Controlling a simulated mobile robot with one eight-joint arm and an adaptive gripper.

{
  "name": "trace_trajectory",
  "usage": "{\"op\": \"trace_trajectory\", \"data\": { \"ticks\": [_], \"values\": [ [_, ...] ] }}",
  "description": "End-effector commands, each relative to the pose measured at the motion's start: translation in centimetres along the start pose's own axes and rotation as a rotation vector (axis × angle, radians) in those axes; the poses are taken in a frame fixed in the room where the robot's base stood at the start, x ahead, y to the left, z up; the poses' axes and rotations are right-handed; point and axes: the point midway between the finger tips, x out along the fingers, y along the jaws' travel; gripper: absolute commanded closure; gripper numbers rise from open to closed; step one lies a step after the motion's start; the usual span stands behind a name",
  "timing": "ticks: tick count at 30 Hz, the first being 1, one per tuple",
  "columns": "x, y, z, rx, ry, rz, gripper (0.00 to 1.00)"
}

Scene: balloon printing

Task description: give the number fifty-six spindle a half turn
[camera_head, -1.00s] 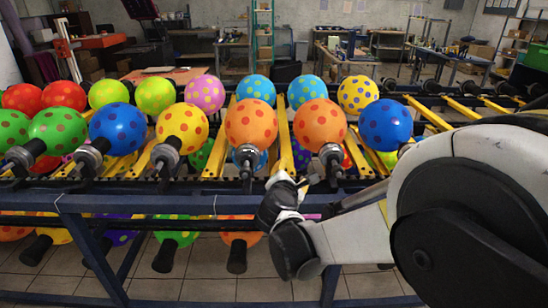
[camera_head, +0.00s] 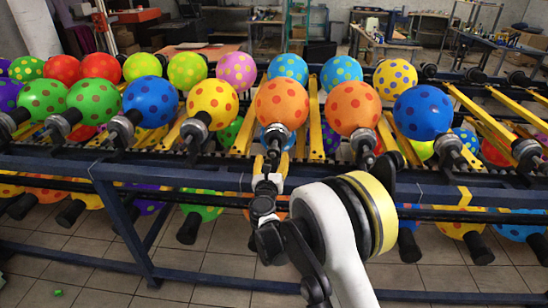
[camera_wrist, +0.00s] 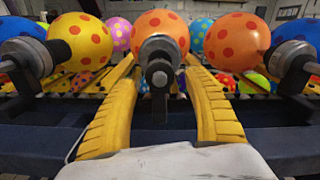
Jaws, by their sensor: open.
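My gripper (camera_head: 270,158) is open, its two yellow fingers pointing at the rack. In the wrist view my gripper (camera_wrist: 160,78) has one finger on each side of a grey and black spindle (camera_wrist: 159,75). The spindle looks to be in or just beyond the gap; I see no clear contact. It carries an orange balloon with red dots (camera_wrist: 158,27), which also shows in the head view (camera_head: 282,103). In the head view this spindle (camera_head: 276,134) is partly behind the fingers. I can read no number on any spindle.
Neighbouring spindles stand close on both sides, with a yellow dotted balloon (camera_head: 212,102) to the left and another orange balloon (camera_head: 353,107) to the right. The blue rack frame (camera_head: 120,172) runs below, with a lower row of balloons. Tiled floor (camera_head: 110,277) lies in front.

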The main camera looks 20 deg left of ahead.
Motion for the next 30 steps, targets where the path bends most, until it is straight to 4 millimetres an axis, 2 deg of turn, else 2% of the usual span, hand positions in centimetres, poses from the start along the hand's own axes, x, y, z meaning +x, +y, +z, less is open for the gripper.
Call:
{"op": "trace_trajectory", "data": {
  "ticks": [3, 6, 17, 22, 30],
  "values": [
    [1.8, 0.1, -0.2, 0.001, 0.000, 0.000, 0.39],
    [2.7, 0.0, -0.1, 0.001, 0.000, 0.000, 0.39],
    [3.2, 0.0, 0.1, 0.002, 0.000, 0.000, 0.41],
    [3.2, 0.0, 0.1, 0.002, 0.000, 0.000, 0.92],
    [3.2, 0.0, 0.1, 0.005, 0.000, 0.000, 0.93]
  ]
}}
